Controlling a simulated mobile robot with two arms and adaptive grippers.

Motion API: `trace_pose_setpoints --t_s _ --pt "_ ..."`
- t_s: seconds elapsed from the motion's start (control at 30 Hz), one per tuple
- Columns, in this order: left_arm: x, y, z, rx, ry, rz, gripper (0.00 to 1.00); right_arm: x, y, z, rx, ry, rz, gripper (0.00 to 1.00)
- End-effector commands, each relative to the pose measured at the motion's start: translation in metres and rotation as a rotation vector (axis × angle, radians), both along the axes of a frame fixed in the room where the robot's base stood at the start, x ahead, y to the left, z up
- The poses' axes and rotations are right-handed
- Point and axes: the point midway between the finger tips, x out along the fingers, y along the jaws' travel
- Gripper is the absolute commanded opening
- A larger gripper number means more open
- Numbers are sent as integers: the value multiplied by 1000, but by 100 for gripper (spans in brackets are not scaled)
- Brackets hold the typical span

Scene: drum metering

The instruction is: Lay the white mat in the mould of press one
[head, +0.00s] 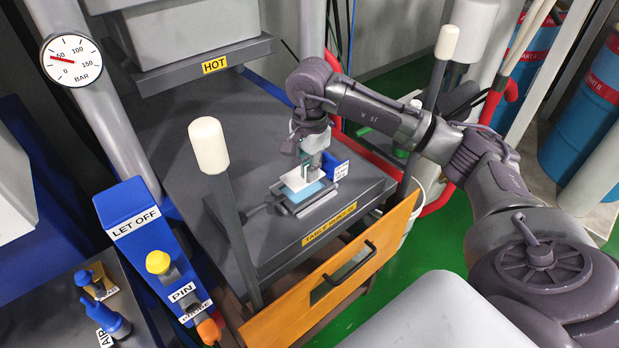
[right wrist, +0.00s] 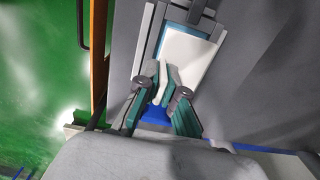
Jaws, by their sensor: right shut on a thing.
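The white mat (head: 299,178) is a thin pale sheet at the mould (head: 318,205), a low grey frame with a light blue inside on the press table. My right gripper (head: 311,160) is above the mould, shut on the mat's near edge in the right wrist view (right wrist: 164,82). There the mat (right wrist: 187,55) covers much of the mould (right wrist: 142,45), tilted against its sides, with teal showing around it. I cannot tell whether the mat touches the mould floor. My left gripper is not in view.
A plate marked HOT (head: 213,66) hangs above the table (head: 255,240). White-capped posts (head: 209,146) stand around it. An orange panel with a handle (head: 330,278) is in front. A blue sign block (head: 335,167) stands beside the mould. A LET OFF box (head: 131,212) is at left.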

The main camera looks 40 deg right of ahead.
Motion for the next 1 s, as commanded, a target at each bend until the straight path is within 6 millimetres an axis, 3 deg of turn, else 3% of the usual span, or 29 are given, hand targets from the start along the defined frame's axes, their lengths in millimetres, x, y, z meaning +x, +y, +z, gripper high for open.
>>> trace_pose_setpoints --t_s 0.23,0.63,0.8,1.0 --pt "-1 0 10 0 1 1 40 -1 0 -33 1 3 1 0" --pt "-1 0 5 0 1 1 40 -1 0 -41 0 1 1 0" --pt "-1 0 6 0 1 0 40 -1 0 -39 0 1 1 32" --pt "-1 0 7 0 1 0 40 -1 0 -39 0 1 1 32"
